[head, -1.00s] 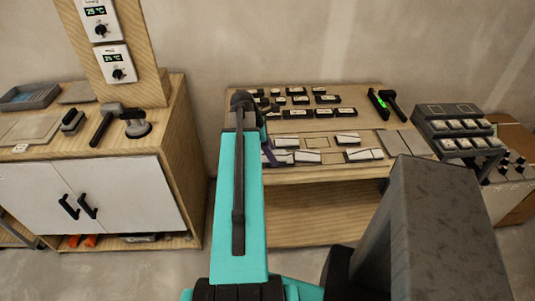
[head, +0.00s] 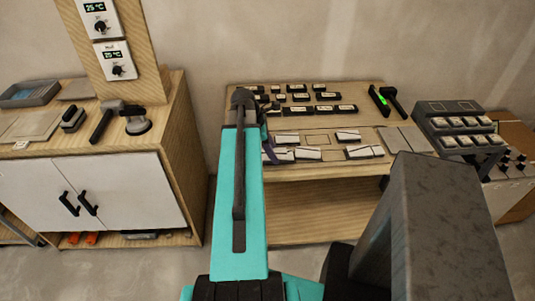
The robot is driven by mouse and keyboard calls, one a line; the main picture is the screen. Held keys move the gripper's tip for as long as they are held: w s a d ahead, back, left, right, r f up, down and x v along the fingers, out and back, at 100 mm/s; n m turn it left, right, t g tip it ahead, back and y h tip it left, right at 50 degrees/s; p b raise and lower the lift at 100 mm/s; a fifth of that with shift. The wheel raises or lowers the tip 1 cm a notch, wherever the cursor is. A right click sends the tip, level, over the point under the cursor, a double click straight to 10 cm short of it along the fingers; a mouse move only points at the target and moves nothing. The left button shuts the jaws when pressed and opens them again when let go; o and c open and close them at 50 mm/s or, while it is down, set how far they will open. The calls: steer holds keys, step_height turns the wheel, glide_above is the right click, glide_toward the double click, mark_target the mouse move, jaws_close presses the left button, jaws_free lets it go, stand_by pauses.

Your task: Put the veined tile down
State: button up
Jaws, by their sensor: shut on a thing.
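My gripper (head: 267,140) is at the left end of the wooden workbench, low over the tiles. My teal arm hides most of it; a dark part and a purple piece show past the arm's right edge. It is shut on the veined tile, but the arm covers that tile and I cannot tell whether it touches the bench. Several white tiles with dark edges stand on the bench, among them a front tile (head: 308,153), a back tile (head: 286,138) and a right tile (head: 347,135). Their veining is too small to tell.
An empty marked outline (head: 318,139) lies between the white tiles. Dark labelled blocks (head: 299,97) stand in rows behind. Black tools with a green light (head: 380,101) lie at the back right, near grey plates (head: 405,139) and a dark rack (head: 455,110). A cabinet (head: 150,190) stands left.

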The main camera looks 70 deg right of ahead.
steer(key=shift+n, duration=0.5)
steer(key=w, duration=0.3)
steer(key=w+a, duration=0.1)
steer(key=w, duration=0.3)
steer(key=w+a+r, duration=0.1)
steer(key=w, duration=0.3)
steer(key=shift+w+a, duration=0.1)
steer(key=shift+a, duration=0.1)
steer(key=w+a+r+n+t+h, duration=0.1)
steer(key=w+a+r, duration=0.1)
steer(key=w+a, duration=0.9)
steer(key=w+a+r+n, duration=0.15)
steer(key=w+a, duration=0.55)
steer(key=w, duration=0.8)
steer(key=w+a+r+n, duration=0.1)
steer(key=w+a, duration=0.4)
steer(key=a, duration=0.7)
steer(key=w+a+r+n, duration=0.1)
steer(key=w+a, duration=0.3)
steer(key=a, duration=0.8)
steer(key=w+a+r+n+h, duration=0.1)
steer(key=w+a, duration=0.4)
steer(key=a, duration=0.8)
steer(key=shift+w+r+t, duration=0.3)
steer(key=shift+w+r, duration=0.05)
steer(key=shift+r, duration=0.45)
steer(key=shift+d, duration=0.1)
